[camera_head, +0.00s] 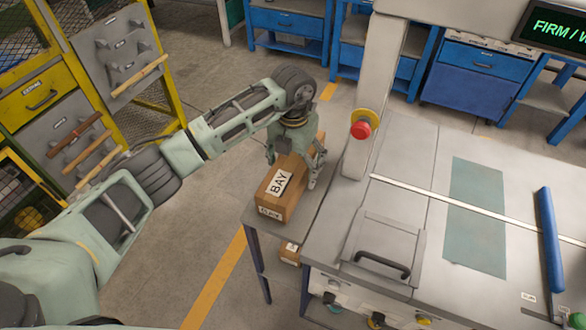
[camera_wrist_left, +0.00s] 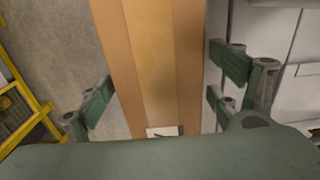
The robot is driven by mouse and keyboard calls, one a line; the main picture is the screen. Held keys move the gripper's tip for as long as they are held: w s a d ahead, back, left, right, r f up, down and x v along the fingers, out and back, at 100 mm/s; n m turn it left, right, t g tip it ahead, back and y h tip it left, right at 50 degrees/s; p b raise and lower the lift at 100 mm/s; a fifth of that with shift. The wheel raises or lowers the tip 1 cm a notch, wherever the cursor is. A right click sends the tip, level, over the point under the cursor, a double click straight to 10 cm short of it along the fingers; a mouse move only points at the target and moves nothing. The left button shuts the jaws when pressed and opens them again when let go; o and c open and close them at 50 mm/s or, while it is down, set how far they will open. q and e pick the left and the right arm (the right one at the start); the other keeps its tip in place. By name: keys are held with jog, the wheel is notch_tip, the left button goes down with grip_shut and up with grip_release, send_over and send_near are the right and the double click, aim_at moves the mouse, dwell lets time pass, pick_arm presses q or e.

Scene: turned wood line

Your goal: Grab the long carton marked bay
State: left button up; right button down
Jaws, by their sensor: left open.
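The long brown carton (camera_head: 277,206) marked BAY lies on a narrow grey side shelf (camera_head: 260,224) beside the machine, its length running away from me. A smaller label shows on its near end. My left gripper (camera_head: 296,172) is over the carton's farther part, with its fingers on either side. In the left wrist view the carton (camera_wrist_left: 165,60) runs between the open fingers of the left gripper (camera_wrist_left: 163,93), with gaps visible on both sides. Part of a white label shows at the lower edge there. My right gripper is not in view.
The grey machine (camera_head: 335,232) with a red button (camera_head: 361,130) on its post stands close on the right of the carton. Another small carton (camera_head: 290,252) sits lower down under the shelf. Yellow racks (camera_head: 28,105) stand at the left; blue cabinets stand behind.

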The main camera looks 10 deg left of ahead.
pick_arm(q)
jog(key=shift+r, duration=0.1)
jog(key=c, duration=1.8)
jog(key=shift+o, duration=0.2)
